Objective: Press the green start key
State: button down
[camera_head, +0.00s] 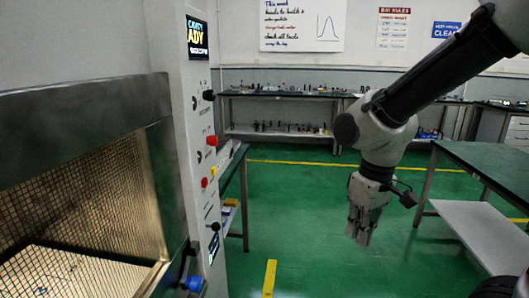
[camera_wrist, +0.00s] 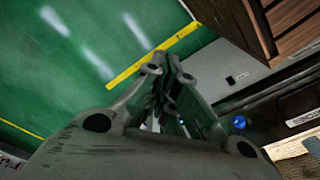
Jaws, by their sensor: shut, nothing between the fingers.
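The microwave generator's light panel (camera_head: 200,150) stands at the left in the head view, seen at a steep angle. It carries a red knob (camera_head: 212,141), a small red key (camera_head: 204,182), a small yellow part (camera_head: 213,170), black knobs (camera_head: 209,95) and a blue knob (camera_head: 193,283). I cannot make out a green key on it. My gripper (camera_head: 360,238) hangs pointing down over open floor, well to the right of the panel, shut and empty. In the wrist view my gripper (camera_wrist: 170,68) fills the middle, and a blue knob (camera_wrist: 238,122) shows at the right.
An open chamber with mesh walls (camera_head: 80,200) is at the left. A green-topped table (camera_head: 490,165) stands at the right. A bench (camera_head: 280,94) with small items is at the back. Green floor with yellow lines (camera_head: 269,278) is clear between panel and gripper.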

jog(key=s+d+r+m+t, duration=0.2)
jog(key=d+r, duration=0.3)
jog(key=d, duration=0.3)
jog(key=s+d+r+m+t, duration=0.2)
jog(key=s+d+r, duration=0.3)
jog(key=d, duration=0.3)
jog(key=shift+s+r+m+h, duration=0.2)
jog(key=shift+r+m+h, duration=0.25)
jog(key=shift+m, duration=0.45)
jog(key=shift+a, duration=0.1)
